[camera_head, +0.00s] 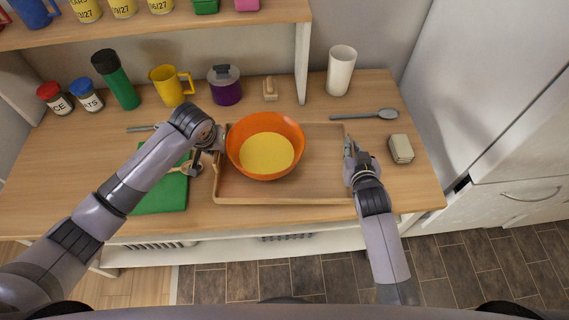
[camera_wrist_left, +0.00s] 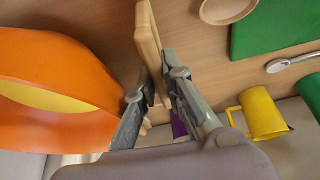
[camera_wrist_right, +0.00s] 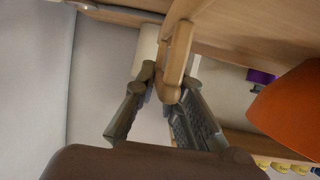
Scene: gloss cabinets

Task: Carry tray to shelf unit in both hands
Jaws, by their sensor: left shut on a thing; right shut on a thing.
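The wooden tray (camera_head: 320,186) lies at the front of the wooden counter, with an orange bowl (camera_head: 240,150) holding something yellow on its left half. My left gripper (camera_head: 216,150) is shut on the tray's left side; in the left wrist view the tray's rim (camera_wrist_left: 149,45) is between its fingers. My right gripper (camera_head: 349,150) is shut on the tray's right side; in the right wrist view the tray's handle (camera_wrist_right: 176,60) is between its fingers. I cannot tell whether the tray touches the counter or is slightly above it.
A green board (camera_head: 160,195) with a wooden spoon lies left of the tray. A yellow mug (camera_head: 172,87), a purple jar (camera_head: 225,88) and a white cup (camera_head: 341,70) stand behind. A grey spoon (camera_head: 365,115) and a small beige block (camera_head: 401,149) are at the right. A shelf (camera_head: 200,22) hangs above.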

